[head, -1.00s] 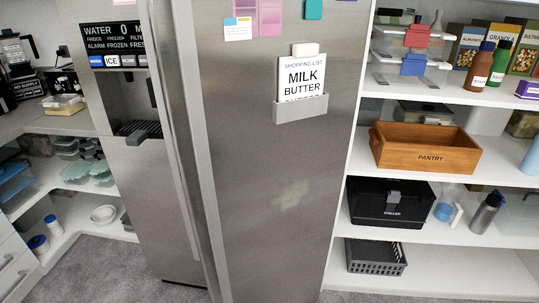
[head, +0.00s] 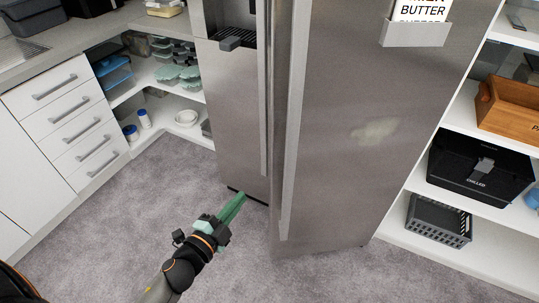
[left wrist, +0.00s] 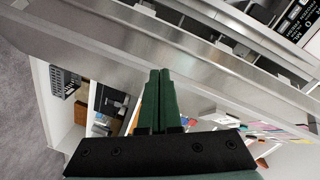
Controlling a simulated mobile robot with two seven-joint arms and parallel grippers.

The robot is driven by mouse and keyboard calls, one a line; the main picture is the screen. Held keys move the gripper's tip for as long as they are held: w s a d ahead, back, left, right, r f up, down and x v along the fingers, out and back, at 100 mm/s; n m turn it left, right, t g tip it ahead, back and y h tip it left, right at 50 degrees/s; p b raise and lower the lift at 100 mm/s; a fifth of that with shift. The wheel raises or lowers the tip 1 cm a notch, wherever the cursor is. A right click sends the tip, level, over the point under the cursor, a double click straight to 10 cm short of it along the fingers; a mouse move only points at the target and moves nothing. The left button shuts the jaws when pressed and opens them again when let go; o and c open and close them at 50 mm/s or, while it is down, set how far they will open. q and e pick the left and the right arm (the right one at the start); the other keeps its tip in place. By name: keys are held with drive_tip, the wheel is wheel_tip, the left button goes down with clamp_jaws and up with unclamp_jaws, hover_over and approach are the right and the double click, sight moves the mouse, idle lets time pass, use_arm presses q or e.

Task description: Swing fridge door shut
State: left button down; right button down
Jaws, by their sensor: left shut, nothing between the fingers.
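The fridge is a steel side-by-side unit. Its right door (head: 345,150) stands partly open in the head view, its handle edge sticking out in front of the left door (head: 233,130). A long vertical handle (head: 295,120) runs near that edge. My left gripper (head: 238,203), with green fingers, is low in front of the left door, to the left of the right door's handle edge. It is shut and empty. In the left wrist view its fingers (left wrist: 158,80) overlap a steel door face (left wrist: 190,75); contact cannot be told. My right gripper is not in view.
White drawers (head: 75,120) and a low corner shelf stand at the left. Right of the fridge, open shelves hold a wooden pantry box (head: 510,105), a black chiller box (head: 478,168) and a grey basket (head: 438,222). Grey carpet (head: 130,215) in front is clear.

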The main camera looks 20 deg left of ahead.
use_arm(q)
wheel_tip(320, 180, up, 3)
drive_tip(key=w+d+m+h, duration=0.1)
drive_tip(key=w+m+h, duration=0.15)
drive_tip(key=m, duration=0.45)
approach(277, 144)
drive_tip(key=w+d, duration=0.2)
drive_tip(key=d, duration=0.2)
drive_tip(key=w, duration=0.1)
drive_tip(key=w+a, duration=0.2)
drive_tip(key=shift+w+f+h, duration=0.1)
drive_tip(key=shift+f+h, duration=0.15)
drive_tip(key=shift+f, duration=0.05)
drive_tip(key=shift+w+a, duration=0.1)
drive_tip(key=shift+w, duration=0.2)
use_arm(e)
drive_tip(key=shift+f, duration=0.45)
